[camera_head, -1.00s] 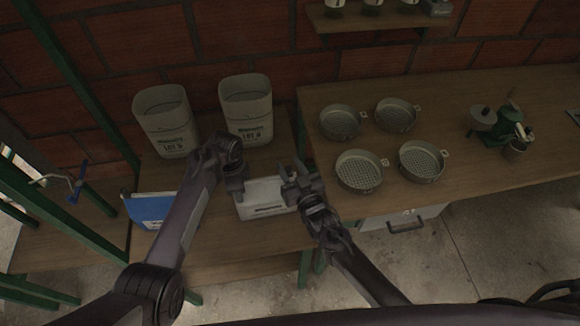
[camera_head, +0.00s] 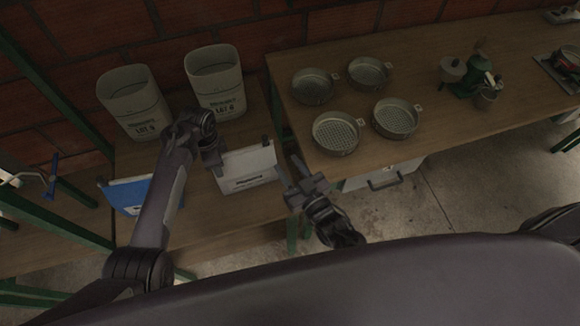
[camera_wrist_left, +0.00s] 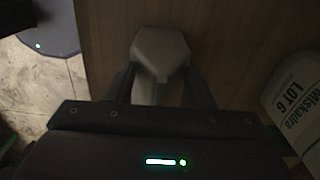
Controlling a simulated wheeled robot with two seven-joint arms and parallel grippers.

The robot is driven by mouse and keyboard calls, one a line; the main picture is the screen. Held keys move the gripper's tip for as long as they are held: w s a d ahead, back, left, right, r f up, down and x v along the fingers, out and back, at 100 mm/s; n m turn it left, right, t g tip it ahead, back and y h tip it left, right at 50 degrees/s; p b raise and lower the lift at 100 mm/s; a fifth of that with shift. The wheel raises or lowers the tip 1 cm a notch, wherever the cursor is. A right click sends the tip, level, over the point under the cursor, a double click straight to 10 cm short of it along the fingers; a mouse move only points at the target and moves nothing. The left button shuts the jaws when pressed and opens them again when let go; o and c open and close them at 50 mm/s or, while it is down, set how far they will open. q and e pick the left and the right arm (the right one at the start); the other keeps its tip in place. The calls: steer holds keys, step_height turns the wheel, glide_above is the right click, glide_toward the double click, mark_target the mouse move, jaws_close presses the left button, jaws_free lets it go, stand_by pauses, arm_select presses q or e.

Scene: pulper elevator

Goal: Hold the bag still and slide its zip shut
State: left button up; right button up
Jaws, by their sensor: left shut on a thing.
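The white bag (camera_head: 248,172) stands on the low wooden bench, its top edge running slightly up to the right. A small dark piece (camera_head: 265,140) shows at its top right corner; I cannot tell whether the zip is closed. My left gripper (camera_head: 217,164) is shut on the bag's upper left edge.
A blue-and-white bag (camera_head: 128,195) stands left, partly behind my left arm. Two pale bins (camera_head: 134,103) (camera_head: 215,82) stand behind the bags. The higher table (camera_head: 425,80) at right holds several round sieves (camera_head: 336,133) and a green grinder (camera_head: 474,76).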

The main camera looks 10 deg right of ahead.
arm_select(q)
steer(key=shift+s+a+f, duration=0.1)
steer(key=o, duration=1.4)
